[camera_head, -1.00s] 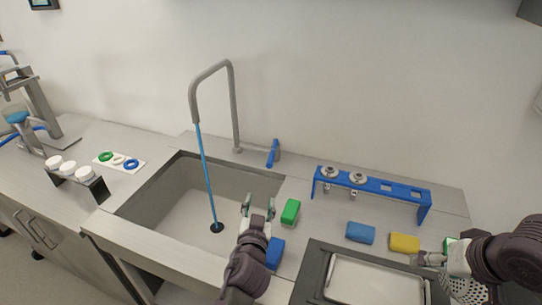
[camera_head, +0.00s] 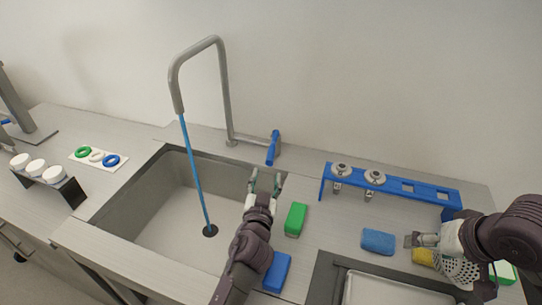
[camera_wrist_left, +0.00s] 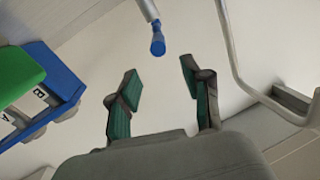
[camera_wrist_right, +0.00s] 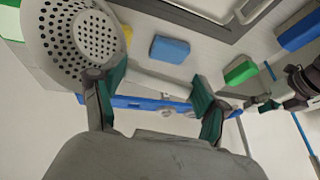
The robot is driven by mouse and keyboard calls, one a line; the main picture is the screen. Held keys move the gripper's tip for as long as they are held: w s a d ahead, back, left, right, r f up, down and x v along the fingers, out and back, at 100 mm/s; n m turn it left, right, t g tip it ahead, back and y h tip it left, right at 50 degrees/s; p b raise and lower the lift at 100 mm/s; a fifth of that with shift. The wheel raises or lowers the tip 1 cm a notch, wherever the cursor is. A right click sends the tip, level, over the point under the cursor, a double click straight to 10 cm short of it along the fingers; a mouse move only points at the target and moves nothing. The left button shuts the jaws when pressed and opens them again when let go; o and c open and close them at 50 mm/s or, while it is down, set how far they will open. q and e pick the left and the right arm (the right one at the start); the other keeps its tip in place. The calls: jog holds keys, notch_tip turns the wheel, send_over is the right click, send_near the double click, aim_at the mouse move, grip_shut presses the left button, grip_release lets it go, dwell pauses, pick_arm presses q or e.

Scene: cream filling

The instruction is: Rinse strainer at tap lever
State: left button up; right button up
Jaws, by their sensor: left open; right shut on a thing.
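The tap (camera_head: 225,90) arches over the sink (camera_head: 125,207), and a blue stream of water (camera_head: 193,165) runs from its spout to the drain. The blue tap lever (camera_head: 273,148) stands right of the tap base; it also shows in the left wrist view (camera_wrist_left: 158,42). My left gripper (camera_head: 265,182) is open and empty, in front of the lever and apart from it. My right gripper (camera_head: 420,240) is shut on the strainer (camera_head: 455,272) at the far right. The strainer's white perforated bowl (camera_wrist_right: 68,38) shows beside the fingers in the right wrist view.
A green block (camera_head: 295,218) and blue blocks (camera_head: 277,270) (camera_head: 378,241) lie right of the sink. A yellow block (camera_head: 422,257) is partly hidden by the strainer. A blue rack (camera_head: 390,186) stands behind them. A dark-framed tray (camera_head: 325,280) is at the front.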

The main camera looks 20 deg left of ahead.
aim_at(271, 152)
pick_arm(q)
jog(key=w, duration=0.4)
jog(key=w+a+b, duration=0.1)
jog(key=w, duration=0.3)
jog(key=w+a+f, duration=0.1)
jog(key=w, duration=0.3)
jog(key=shift+w+a, duration=0.15)
jog(key=shift+w, duration=0.05)
jog(key=shift+c, duration=0.2)
grip_shut()
